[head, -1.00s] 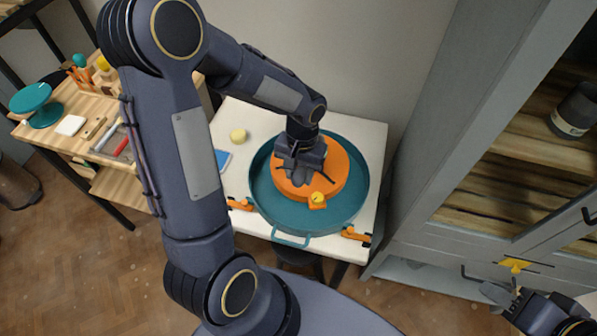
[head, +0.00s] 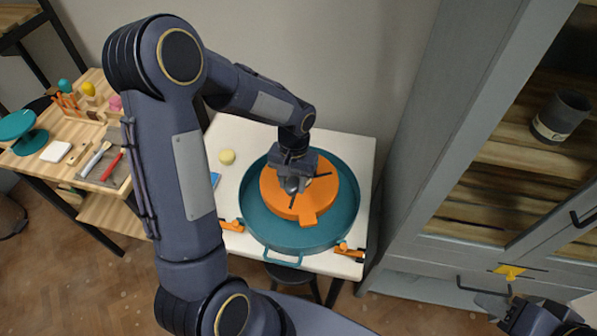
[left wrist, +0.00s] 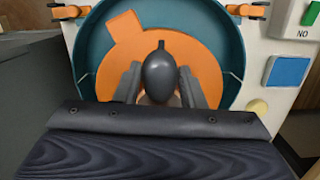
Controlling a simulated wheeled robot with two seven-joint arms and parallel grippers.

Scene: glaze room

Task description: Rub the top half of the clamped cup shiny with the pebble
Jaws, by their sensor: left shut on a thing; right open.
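My left gripper (head: 293,184) points down over the orange disc (head: 328,190) in the round teal basin (head: 338,228). It is shut on a dark, smooth, egg-shaped thing with a small nub, which looks like the pebble (left wrist: 160,75); its fingers stand either side in the left wrist view. The clamped cup is not clearly visible; the pebble and gripper cover the disc's middle. Thin dark bars reach out on the disc around the gripper. I cannot tell whether the pebble touches a cup. My right gripper (head: 497,303) is open and empty at the lower right.
The basin stands on a white table (head: 236,135) with orange clamps at its front. A pale yellow round thing (head: 227,157) lies to its left. A wooden table with tools (head: 100,160) is further left. A grey cabinet (head: 450,250) holding a dark cup (head: 560,116) stands close on the right.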

